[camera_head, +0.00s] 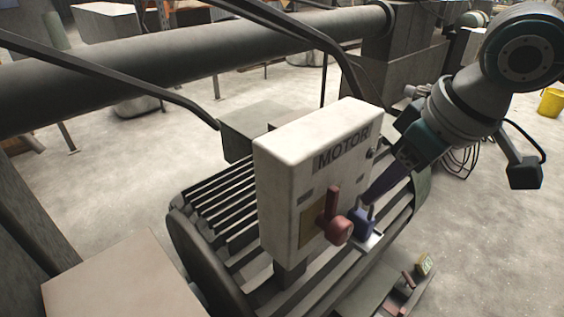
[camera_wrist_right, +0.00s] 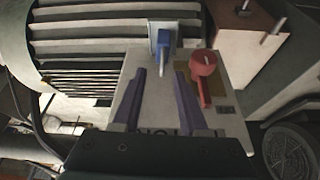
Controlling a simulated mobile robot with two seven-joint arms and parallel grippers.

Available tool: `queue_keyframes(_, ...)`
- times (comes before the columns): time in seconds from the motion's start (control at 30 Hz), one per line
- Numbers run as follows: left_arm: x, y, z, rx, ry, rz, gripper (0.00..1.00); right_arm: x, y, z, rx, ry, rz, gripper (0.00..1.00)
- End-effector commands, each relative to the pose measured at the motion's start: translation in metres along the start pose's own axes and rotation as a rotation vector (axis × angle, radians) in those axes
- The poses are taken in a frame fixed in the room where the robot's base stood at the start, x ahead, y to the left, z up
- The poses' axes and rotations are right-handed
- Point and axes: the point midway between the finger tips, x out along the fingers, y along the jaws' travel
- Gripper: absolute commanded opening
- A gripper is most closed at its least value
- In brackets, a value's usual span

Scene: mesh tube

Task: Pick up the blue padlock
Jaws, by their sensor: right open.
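The blue padlock (camera_head: 362,224) stands on a small white ledge (camera_head: 375,241) at the lower right of the white MOTOR box (camera_head: 275,175), beside a red lever handle (camera_head: 336,226). In the right wrist view the padlock (camera_wrist_right: 162,46) lies just beyond the fingertips, roughly centred between them, with the red handle (camera_wrist_right: 203,68) to its right. My right gripper (camera_head: 370,200) comes in from the upper right; its purple fingers are close to the padlock's shackle. In the wrist view the right gripper (camera_wrist_right: 160,72) is open, with nothing between its fingers. My left gripper is not in view.
The box stands over a finned grey motor (camera_head: 215,205). A large pipe (camera_head: 190,60) and dark bars cross behind it. A tan block (camera_head: 125,280) is at the lower left. A yellow bucket (camera_head: 551,102) stands far right on open floor.

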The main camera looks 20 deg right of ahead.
Motion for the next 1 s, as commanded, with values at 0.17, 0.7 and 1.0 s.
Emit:
queue_keyframes(0.17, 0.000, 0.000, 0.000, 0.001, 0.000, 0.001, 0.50, 0.019, -0.001, 0.000, -0.001, 0.000, 0.000, 0.42)
queue_keyframes(0.7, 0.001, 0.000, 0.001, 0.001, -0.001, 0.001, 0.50, 0.074, -0.004, 0.007, -0.005, 0.000, 0.000, 0.42)
queue_keyframes(1.0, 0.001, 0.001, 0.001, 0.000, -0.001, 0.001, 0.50, 0.073, -0.004, 0.007, -0.004, 0.000, 0.000, 0.27)
